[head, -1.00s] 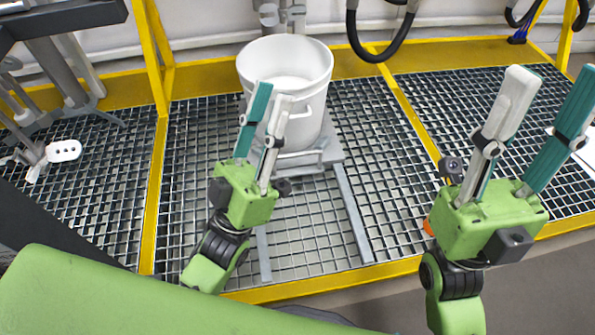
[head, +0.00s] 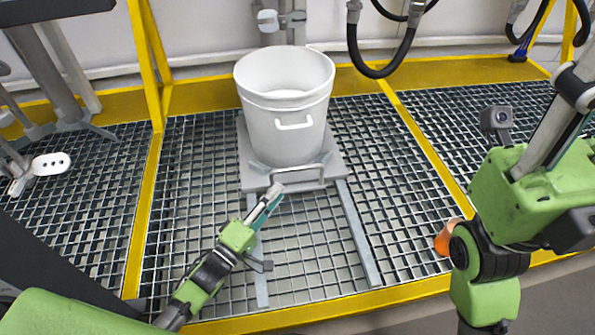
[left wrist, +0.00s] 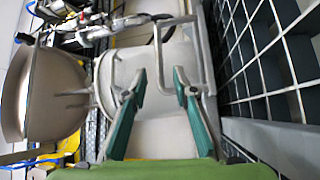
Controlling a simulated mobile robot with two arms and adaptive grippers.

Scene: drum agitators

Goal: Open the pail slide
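The pail slide is a grey plate (head: 333,168) under a white pail (head: 290,135), with a grey handle loop (head: 299,182) at its front edge. My left gripper (head: 278,190) is just in front of the handle's left end. Its fingers (left wrist: 159,82) are apart with nothing held between them; I cannot tell whether one touches the handle. My right gripper (head: 580,85) is at the upper right, partly cut off, its fingers spread and empty.
Two grey rails (head: 358,235) run forward from the plate over open grating. Yellow frame beams (head: 143,215) border the bay. Black hoses (head: 380,70) hang behind the pail. An orange object (head: 447,238) sits beside my right arm.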

